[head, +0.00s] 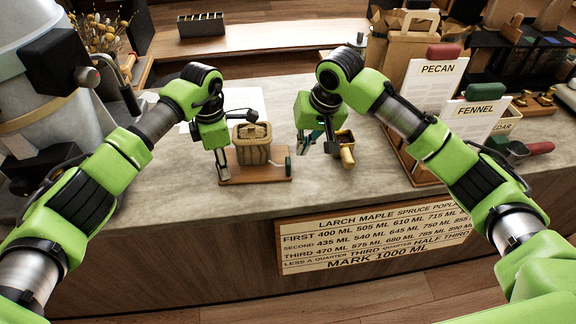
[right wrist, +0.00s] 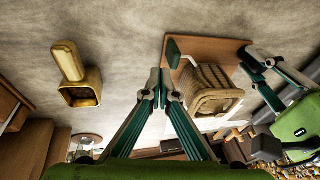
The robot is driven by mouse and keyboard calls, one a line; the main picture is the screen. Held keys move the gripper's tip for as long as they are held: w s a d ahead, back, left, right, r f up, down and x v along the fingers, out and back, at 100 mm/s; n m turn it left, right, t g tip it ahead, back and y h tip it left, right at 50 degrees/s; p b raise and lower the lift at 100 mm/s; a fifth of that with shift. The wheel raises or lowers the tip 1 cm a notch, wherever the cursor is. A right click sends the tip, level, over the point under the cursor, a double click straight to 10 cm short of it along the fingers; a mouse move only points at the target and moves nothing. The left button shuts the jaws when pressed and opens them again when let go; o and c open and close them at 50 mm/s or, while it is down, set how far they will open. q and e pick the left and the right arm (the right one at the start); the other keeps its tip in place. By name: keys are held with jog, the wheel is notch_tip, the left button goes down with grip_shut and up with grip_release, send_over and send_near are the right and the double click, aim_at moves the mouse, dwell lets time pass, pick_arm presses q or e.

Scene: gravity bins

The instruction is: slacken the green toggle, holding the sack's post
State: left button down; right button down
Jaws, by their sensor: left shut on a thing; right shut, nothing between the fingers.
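A woven sack (head: 253,152) with a tan top stands on a brown board (head: 262,178) on the counter. It also shows in the right wrist view (right wrist: 213,92). My left gripper (head: 223,173) is shut at the board's left end, on what appears to be the sack's post, which its fingers mostly hide. The dark green toggle (right wrist: 173,53) stands at the board's other end, right of the sack in the head view (head: 288,165). My right gripper (head: 304,151) is shut and empty. Its fingertips (right wrist: 160,77) are near the toggle, apart from it.
A wooden scoop (head: 346,150) lies just right of my right gripper. Sign holders marked PECAN (head: 438,75) and FENNEL (head: 476,118) stand further right. A large pale vessel (head: 50,90) stands at the left. The counter's front strip is clear.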

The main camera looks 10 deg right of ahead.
aim_at(277, 172)
notch_tip(277, 172, down, 6)
jog(key=shift+f, duration=0.25)
dwell(1.5)
jog(key=shift+w+a, duration=0.15)
jog(key=shift+a, duration=1.35)
jog(key=shift+w+a, duration=0.1)
jog(key=shift+a, duration=1.35)
jog(key=shift+d, duration=0.1)
jog(key=shift+r, duration=1.85)
jog(key=r, duration=0.1)
jog(key=d+r, duration=0.1)
jog(key=r, duration=0.1)
jog(key=shift+r, duration=0.15)
